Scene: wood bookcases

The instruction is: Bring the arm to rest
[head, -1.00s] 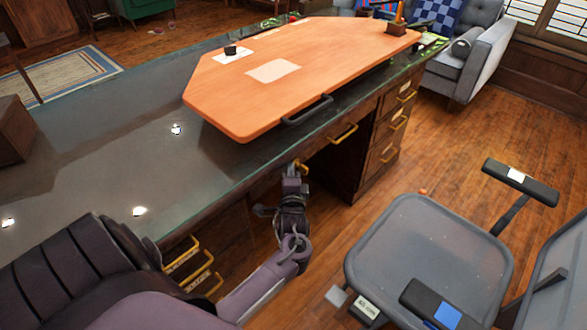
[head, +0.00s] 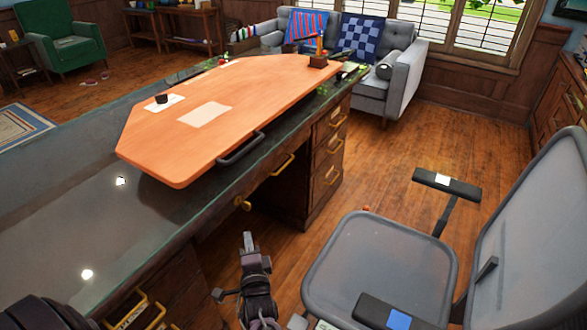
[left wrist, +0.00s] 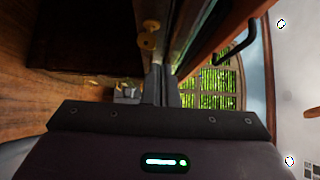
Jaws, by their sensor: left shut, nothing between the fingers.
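My left gripper (head: 248,240) points up in the lower middle of the head view, in front of the desk's near side. Its two fingers are together with nothing between them. In the left wrist view the fingers (left wrist: 159,84) also stand close together. A round brass knob (head: 242,203) on the desk front lies just beyond the fingertips in the head view, apart from them. The knob also shows above the fingers in the left wrist view (left wrist: 148,42). My right gripper does not show.
The dark glass-topped desk (head: 60,225) carries an orange wooden board (head: 165,150) with a dark handle. A grey office chair (head: 385,265) stands close to the right of my left arm. A sofa (head: 405,70) is at the back; open wood floor (head: 440,135) lies between.

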